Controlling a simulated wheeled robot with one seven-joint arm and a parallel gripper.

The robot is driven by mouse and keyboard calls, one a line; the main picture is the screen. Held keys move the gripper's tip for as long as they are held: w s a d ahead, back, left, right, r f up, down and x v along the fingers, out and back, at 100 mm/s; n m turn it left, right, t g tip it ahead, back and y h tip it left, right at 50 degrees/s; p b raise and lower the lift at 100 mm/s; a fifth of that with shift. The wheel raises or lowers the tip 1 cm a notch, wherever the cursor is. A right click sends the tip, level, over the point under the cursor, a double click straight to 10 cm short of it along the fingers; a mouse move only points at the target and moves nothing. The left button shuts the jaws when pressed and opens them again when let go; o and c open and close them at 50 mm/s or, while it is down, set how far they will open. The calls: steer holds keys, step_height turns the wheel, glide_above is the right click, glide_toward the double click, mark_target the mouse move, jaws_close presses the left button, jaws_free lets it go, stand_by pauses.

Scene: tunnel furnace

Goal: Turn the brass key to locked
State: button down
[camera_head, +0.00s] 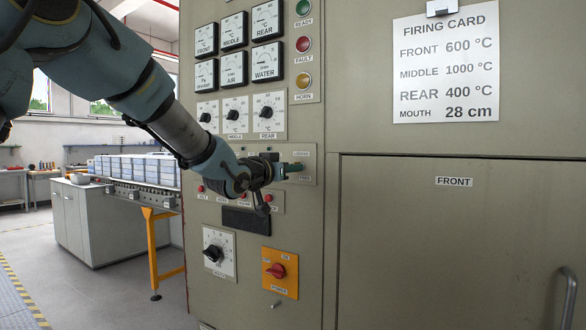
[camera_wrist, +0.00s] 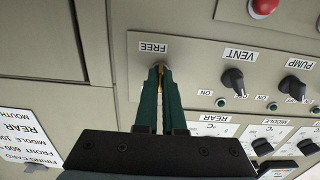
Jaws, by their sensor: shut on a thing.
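My gripper (camera_head: 293,167) reaches to the grey furnace panel, its green fingers against the small key plate. In the wrist view, which is upside down, my gripper (camera_wrist: 160,72) is shut on the brass key (camera_wrist: 161,84). Only a thin yellow strip of the key shows between the fingers. A FREE label (camera_wrist: 153,47) lies just beyond the fingertips; it also shows below the gripper in the head view (camera_head: 306,179). A faint label (camera_head: 302,151), too small to read surely, sits above the gripper. Which way the key points I cannot tell.
VENT (camera_wrist: 234,83) and PUMP (camera_wrist: 293,88) knobs sit beside the key plate. Dials (camera_head: 269,112), gauges and lamps are above, and an orange power switch (camera_head: 279,271) is below. The FRONT door (camera_head: 455,240) is to the right. A conveyor (camera_head: 125,178) stands at left.

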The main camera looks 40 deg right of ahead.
steer(key=shift+f, duration=0.1)
steer(key=c, duration=1)
jaws_free()
steer(key=b+v, duration=0.2)
steer(key=v, duration=0.9)
